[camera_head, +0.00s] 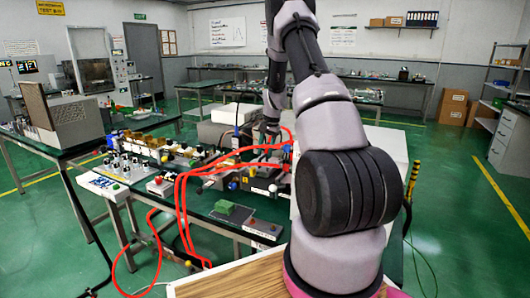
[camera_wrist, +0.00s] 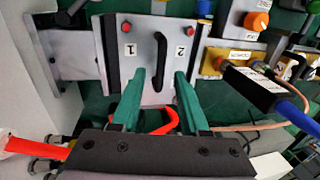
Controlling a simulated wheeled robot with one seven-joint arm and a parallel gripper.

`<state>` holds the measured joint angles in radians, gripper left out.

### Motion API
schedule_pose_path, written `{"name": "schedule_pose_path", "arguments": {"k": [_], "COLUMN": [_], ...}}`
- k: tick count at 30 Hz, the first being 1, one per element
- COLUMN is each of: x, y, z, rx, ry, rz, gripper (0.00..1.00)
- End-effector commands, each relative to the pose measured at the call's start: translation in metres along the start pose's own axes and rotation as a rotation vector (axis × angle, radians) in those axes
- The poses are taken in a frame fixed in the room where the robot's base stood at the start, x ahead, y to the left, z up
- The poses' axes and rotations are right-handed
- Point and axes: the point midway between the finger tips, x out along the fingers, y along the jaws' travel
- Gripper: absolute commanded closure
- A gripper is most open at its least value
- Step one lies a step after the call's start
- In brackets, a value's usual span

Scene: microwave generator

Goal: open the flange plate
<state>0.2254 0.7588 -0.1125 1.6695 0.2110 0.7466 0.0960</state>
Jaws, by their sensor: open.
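The flange plate (camera_wrist: 143,32) is a pale grey plate near the top centre of the wrist view, marked "1" and "2", with a red knob near each upper corner. A black upright handle (camera_wrist: 160,58) stands in its middle. My gripper (camera_wrist: 160,76) has two teal fingers, open, with the handle's lower part seen between them. I cannot tell whether the fingertips touch the plate; nothing is gripped. In the head view my gripper (camera_head: 267,130) is at the far end of my arm over the bench; the plate cannot be made out there.
The green bench (camera_head: 228,207) is crowded with optical parts. Red hoses (camera_head: 182,205) loop over its front, and a red piece shows below the handle in the wrist view. To the plate's right are a yellow block (camera_wrist: 213,62) and a black connector with blue cable (camera_wrist: 250,88).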

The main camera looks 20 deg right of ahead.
Motion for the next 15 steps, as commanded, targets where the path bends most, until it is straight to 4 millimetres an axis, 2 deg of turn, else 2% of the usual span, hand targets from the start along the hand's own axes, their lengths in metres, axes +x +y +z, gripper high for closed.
{"name": "schedule_pose_path", "arguments": {"k": [9, 11, 12, 13, 15], "x": [0.0026, 0.0026, 0.0025, 0.0025, 0.0025], "y": [-0.0002, -0.0002, -0.0002, -0.0002, -0.0002], "z": [0.0, 0.0001, 0.0, 0.0001, 0.0001], "rx": [0.0, 0.0, 0.0, 0.0, 0.0], "ry": [0.0, 0.0, 0.0, 0.0, 0.0], "rz": [-0.001, 0.0, 0.0, 0.0, 0.0], "gripper": [0.55, 0.78, 0.94, 1.0, 1.0]}}
